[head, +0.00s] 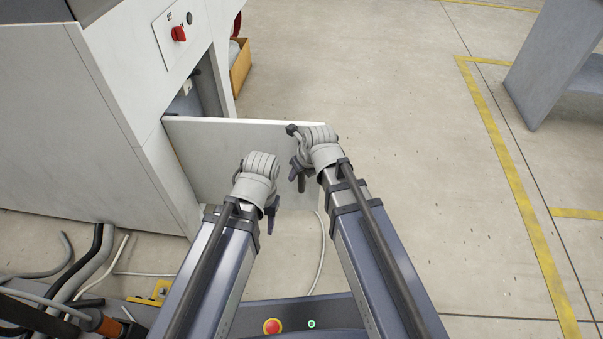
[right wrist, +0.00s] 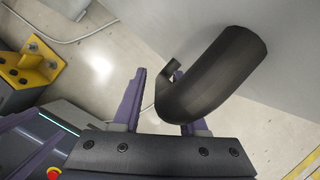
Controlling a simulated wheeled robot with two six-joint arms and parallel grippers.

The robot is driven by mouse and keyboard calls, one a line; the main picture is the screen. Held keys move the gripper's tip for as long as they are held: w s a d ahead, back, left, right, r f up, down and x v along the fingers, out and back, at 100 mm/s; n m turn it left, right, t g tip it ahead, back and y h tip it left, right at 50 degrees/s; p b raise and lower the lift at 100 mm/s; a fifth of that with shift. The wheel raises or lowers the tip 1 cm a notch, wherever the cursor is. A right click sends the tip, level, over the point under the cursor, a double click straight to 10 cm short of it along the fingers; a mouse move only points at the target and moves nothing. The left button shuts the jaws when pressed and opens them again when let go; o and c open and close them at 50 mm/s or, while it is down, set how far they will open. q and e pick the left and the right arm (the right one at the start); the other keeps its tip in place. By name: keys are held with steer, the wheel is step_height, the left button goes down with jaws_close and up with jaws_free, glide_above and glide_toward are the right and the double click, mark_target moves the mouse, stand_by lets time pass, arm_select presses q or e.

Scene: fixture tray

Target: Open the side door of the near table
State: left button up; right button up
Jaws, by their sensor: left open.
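The side door (head: 225,155) is a pale panel that stands swung out from the near table's white cabinet (head: 65,100), and part of the dark interior shows behind it. My right gripper (head: 296,158) is open at the door's outer end. In the right wrist view, a dark curved handle (right wrist: 215,75) on the pale panel (right wrist: 285,60) reaches down to the spread fingers (right wrist: 165,115) and covers part of the right one. A gap shows beside the left finger. My left gripper (head: 255,205) is open and empty in front of the door, lower and left of the right one.
A red rotary switch (head: 179,34) is on the cabinet front. An orange-yellow box (head: 241,66) stands on the floor behind the door. Hoses and cables (head: 85,265) lie at the lower left. The floor right of the door is clear up to a grey structure (head: 555,60).

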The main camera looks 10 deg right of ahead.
steer(key=shift+o, duration=1.1)
steer(key=shift+d, duration=0.1)
steer(key=shift+d, duration=0.1)
steer(key=p+v, duration=0.7)
steer(key=shift+s+r, duration=0.2)
steer(key=shift+r, duration=0.15)
